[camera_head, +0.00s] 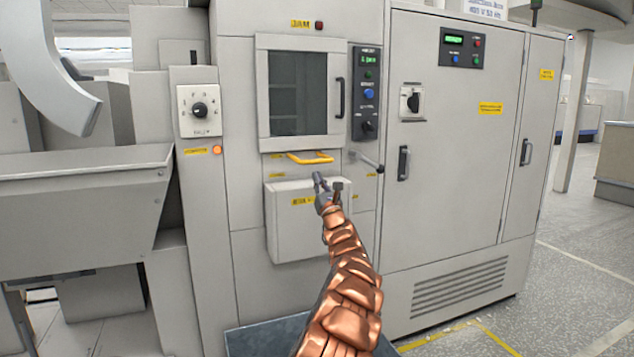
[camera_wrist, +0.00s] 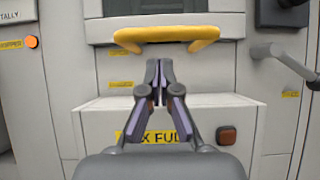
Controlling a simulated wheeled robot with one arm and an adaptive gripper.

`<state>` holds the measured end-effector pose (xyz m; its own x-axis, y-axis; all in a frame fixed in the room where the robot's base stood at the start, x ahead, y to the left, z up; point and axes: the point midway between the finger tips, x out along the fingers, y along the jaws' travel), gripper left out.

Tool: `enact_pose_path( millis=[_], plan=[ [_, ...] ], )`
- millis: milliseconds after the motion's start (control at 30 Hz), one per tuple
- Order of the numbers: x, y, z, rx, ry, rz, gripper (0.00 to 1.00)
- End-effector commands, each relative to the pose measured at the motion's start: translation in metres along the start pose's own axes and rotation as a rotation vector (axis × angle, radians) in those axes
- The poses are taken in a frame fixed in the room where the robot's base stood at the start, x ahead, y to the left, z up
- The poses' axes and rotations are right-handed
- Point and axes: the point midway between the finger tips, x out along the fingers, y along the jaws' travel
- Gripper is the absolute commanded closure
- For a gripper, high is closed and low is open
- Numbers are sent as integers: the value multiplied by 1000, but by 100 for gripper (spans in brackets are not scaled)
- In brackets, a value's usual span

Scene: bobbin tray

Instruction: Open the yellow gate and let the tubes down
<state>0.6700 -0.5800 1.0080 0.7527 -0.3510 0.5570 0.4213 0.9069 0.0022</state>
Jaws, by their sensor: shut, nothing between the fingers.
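The yellow gate handle (camera_head: 310,158) sticks out from the machine front, below the windowed door. In the wrist view the yellow handle (camera_wrist: 166,36) spans the upper middle, just above my fingertips. My gripper (camera_head: 320,178) is shut and empty, a little below the handle and apart from it in the picture. In the wrist view my gripper (camera_wrist: 159,68) has its fingertips together, pointing up toward the handle. I cannot tell the exact depth gap. No tubes are clearly visible.
A grey box (camera_head: 285,240) with a yellow label projects below the handle, close to my gripper. A lever (camera_head: 366,160) sticks out to the handle's right. The windowed door (camera_head: 298,90) above is shut. A control panel (camera_head: 367,95) is beside it.

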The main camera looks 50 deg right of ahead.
Motion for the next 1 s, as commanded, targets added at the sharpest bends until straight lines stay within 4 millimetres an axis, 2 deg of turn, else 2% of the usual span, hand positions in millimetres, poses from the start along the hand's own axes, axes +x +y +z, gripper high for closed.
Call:
enact_pose_path(
  millis=[67, 133, 800, 1000],
  plan=[
    [-14, -1, -16, 1, -1, -3, 100],
    [-18, -4, -8, -1, -2, -5, 100],
    [-90, -3, -9, 3, -1, -5, 100],
    [-103, -3, -8, 0, -2, -3, 100]
  ],
)
